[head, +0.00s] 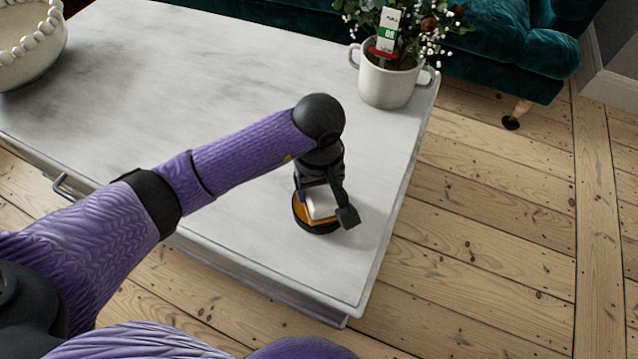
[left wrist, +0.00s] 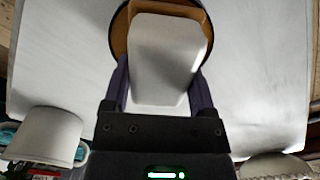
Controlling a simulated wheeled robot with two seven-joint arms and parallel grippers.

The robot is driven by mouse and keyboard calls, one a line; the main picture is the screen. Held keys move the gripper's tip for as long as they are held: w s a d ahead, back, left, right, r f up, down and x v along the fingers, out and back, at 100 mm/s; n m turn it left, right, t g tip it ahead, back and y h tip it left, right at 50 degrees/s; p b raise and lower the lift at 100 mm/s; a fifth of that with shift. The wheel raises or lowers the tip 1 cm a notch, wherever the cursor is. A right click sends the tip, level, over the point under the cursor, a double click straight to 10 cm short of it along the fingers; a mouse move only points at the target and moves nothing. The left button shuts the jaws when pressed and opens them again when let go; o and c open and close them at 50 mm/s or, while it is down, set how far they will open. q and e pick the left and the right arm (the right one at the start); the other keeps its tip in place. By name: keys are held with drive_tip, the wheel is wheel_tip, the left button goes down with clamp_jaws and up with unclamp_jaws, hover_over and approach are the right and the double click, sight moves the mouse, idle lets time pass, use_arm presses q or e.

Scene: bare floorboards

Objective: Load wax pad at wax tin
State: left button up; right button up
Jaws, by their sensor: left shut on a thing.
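The wax tin (head: 316,229) is a round dark-rimmed tin with orange-brown inside, standing on the white table near its front right corner. My left gripper (head: 328,205) is over the tin and shut on the wax pad (head: 320,203), a white block with a tan layer at its lower side. In the left wrist view the pad (left wrist: 168,58) sits between the fingers of the gripper (left wrist: 160,88) and covers much of the tin (left wrist: 120,38). Whether the pad touches the wax inside cannot be told. My right gripper is not in view.
The white table (head: 190,60) is mostly bare. A white two-handled pot (head: 387,84) with a plant and a tag stands at its far right corner. A beaded bowl (head: 30,50) stands at the far left. A green sofa (head: 500,50) is behind.

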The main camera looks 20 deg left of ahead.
use_arm(q)
drive_tip(key=shift+f, duration=0.1)
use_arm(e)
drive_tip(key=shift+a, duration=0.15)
use_arm(q)
drive_tip(key=shift+r, duration=0.2)
wheel_tip(320, 180, up, 6)
drive_tip(key=p, duration=0.4)
drive_tip(key=shift+r+p, duration=0.4)
drive_tip(key=shift+p, duration=0.15)
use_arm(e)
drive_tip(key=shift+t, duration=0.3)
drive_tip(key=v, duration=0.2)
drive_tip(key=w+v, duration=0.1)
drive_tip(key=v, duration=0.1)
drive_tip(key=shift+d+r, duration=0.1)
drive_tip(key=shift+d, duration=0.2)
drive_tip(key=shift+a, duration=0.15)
